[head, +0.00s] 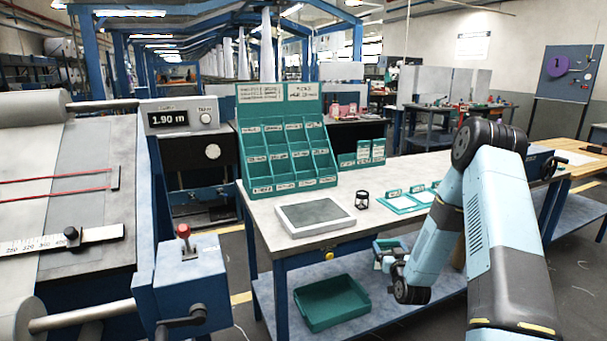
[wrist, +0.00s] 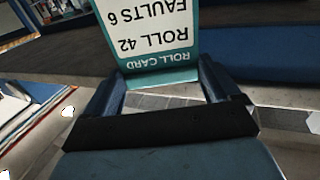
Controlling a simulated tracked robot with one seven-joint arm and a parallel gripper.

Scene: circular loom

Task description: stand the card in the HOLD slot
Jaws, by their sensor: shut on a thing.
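The card (wrist: 155,30) is white with a teal edge and reads ROLL CARD, ROLL 42, FAULTS 6, upside down in the wrist view. My gripper (wrist: 160,84) is shut on its teal edge, a finger at each side. In the head view my gripper (head: 388,255) hangs by the table's front edge, largely hidden behind my arm. Small teal holders (head: 370,153) stand at the back of the table, right of a teal compartment rack (head: 286,150). Their labels are too small to read, so I cannot tell which slot is HOLD.
The table (head: 268,222) also bears a grey-topped tray (head: 315,216), a small black stand (head: 362,200) and teal-framed cards (head: 400,205). A green bin (head: 331,303) sits on the lower shelf. The loom with a red-knobbed lever (head: 184,240) stands at left.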

